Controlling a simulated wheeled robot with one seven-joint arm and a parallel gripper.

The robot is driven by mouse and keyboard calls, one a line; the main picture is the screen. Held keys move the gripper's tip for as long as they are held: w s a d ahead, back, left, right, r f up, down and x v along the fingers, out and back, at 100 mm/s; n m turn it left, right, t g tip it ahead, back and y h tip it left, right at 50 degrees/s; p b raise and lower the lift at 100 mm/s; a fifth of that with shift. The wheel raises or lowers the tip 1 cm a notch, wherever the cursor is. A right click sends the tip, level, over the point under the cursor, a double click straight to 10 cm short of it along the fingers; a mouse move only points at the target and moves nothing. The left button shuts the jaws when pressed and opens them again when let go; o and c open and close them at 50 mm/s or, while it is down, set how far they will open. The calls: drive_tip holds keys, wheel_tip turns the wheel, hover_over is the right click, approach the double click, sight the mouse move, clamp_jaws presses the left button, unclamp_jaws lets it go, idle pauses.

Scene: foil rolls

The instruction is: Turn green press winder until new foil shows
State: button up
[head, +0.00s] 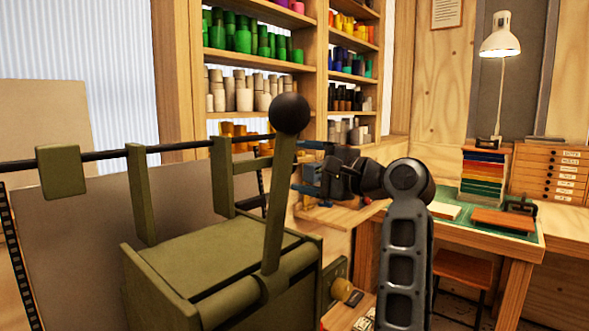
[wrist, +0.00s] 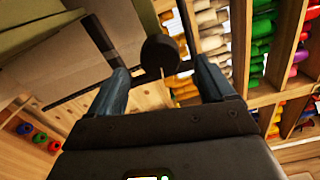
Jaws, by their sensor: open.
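The olive-green press (head: 220,265) fills the lower left of the head view, with an upright lever (head: 280,200) topped by a black ball (head: 290,113). A brass-coloured round knob (head: 344,290) sits low on the press's right side; I cannot tell whether it is the winder. My gripper (head: 303,174) is open, behind and right of the lever, with blue fingers pointing left. In the wrist view a dark round ball (wrist: 160,54) shows beyond and between the open fingers (wrist: 162,82), apart from them. No fresh foil can be made out.
A long black rod (head: 100,155) with green brackets runs above the press. Shelves of coloured rolls (head: 245,40) stand behind. A desk with a green mat (head: 455,226), lamp (head: 500,42) and stacked coloured sheets (head: 484,175) is at right, with a stool (head: 463,268) under it.

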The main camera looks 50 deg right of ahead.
drive_tip(key=shift+s+b, duration=0.3)
drive_tip(key=shift+s, duration=1.75)
drive_tip(key=w+n+b, duration=0.8)
drive_tip(key=n+b, duration=0.8)
drive_tip(key=n, duration=0.4)
drive_tip(key=shift+b, duration=0.35)
drive_tip(key=shift+a+f, duration=0.1)
drive_tip(key=shift+c, duration=0.4)
